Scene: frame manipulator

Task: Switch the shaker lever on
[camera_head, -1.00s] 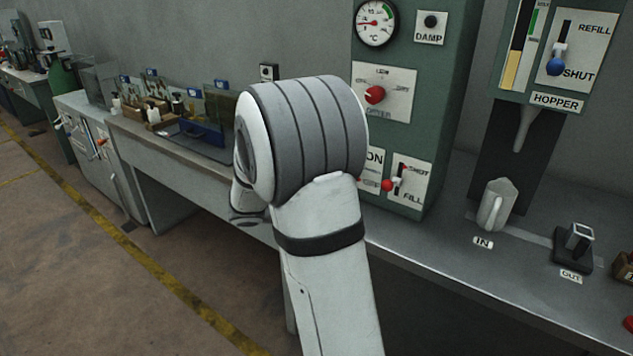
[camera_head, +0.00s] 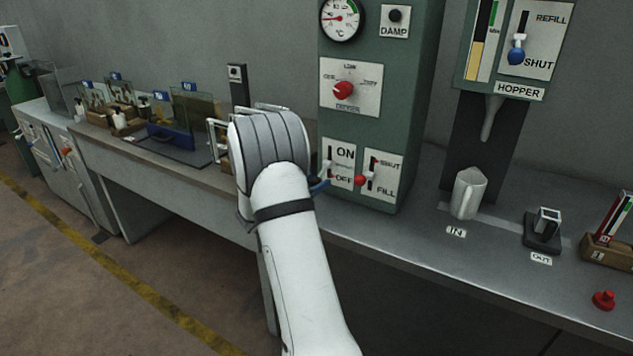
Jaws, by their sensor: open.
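The ON/OFF plate (camera_head: 342,163) is on the lower left of the green panel (camera_head: 375,110). A lever with a blue end (camera_head: 320,186) stands at its left edge, with the blue end down, level with the OFF word. The plate's small middle label is too small to read, so I cannot confirm that this is the shaker lever. My arm's grey and white joint is just left of the lever, partly in front of the panel's edge. My gripper is hidden behind the arm.
A red-knobbed SHUT/FILL lever (camera_head: 361,181) is close right of the ON/OFF plate, below a red dial (camera_head: 343,91). Glass panes and bottles crowd the bench at left.

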